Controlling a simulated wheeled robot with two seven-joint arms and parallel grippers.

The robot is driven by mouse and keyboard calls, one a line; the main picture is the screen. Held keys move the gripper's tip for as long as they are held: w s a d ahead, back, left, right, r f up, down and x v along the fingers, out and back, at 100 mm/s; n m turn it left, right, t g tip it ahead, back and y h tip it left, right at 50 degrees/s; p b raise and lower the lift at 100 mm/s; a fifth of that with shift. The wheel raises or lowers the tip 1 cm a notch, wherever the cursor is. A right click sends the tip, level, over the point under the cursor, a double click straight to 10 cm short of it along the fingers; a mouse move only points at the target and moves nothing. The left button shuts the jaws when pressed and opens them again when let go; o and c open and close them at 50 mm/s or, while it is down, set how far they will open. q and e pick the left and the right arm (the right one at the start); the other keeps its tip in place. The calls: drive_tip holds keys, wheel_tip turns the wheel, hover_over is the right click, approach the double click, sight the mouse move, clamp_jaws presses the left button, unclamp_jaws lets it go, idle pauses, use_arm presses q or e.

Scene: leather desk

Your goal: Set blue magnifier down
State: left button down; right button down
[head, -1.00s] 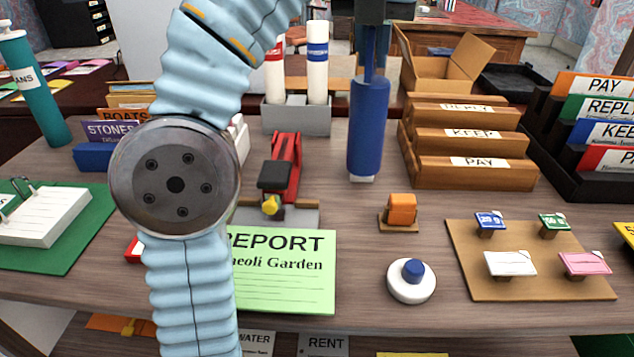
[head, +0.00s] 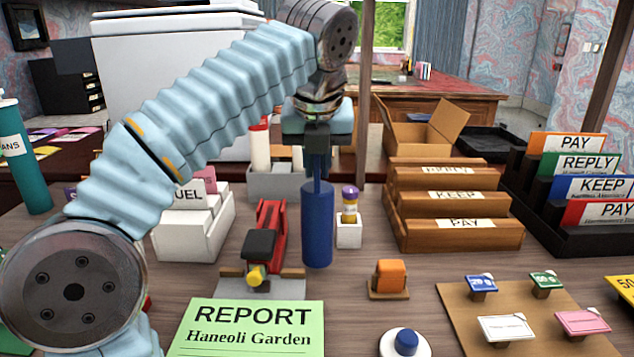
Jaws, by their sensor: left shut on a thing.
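My left gripper (head: 318,160) points down in the middle of the head view. It is shut on the narrow top of a dark blue upright piece, which I take to be the blue magnifier (head: 317,228). No lens shows from this side. The magnifier's lower end is just right of the red stapler-like tool (head: 272,228) and left of a small white cup (head: 348,234). I cannot tell whether its bottom touches the desk (head: 345,285). My right gripper is not in view.
An orange block on a stand (head: 389,277) is at the right front of the magnifier. A green report sheet (head: 250,330) and a white round piece with a blue knob (head: 405,343) lie nearer. Wooden sorting trays (head: 455,205) stand right. A grey holder (head: 275,183) is behind.

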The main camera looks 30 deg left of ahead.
use_arm(q)
drive_tip(key=shift+f, duration=1.1)
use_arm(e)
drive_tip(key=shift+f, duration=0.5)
use_arm(q)
drive_tip(key=shift+f, duration=0.15)
drive_tip(key=c, duration=1.1)
unclamp_jaws()
drive_tip(key=shift+r, duration=0.35)
drive_tip(key=shift+p+v, duration=1)
drive_tip(key=shift+v, duration=4.8)
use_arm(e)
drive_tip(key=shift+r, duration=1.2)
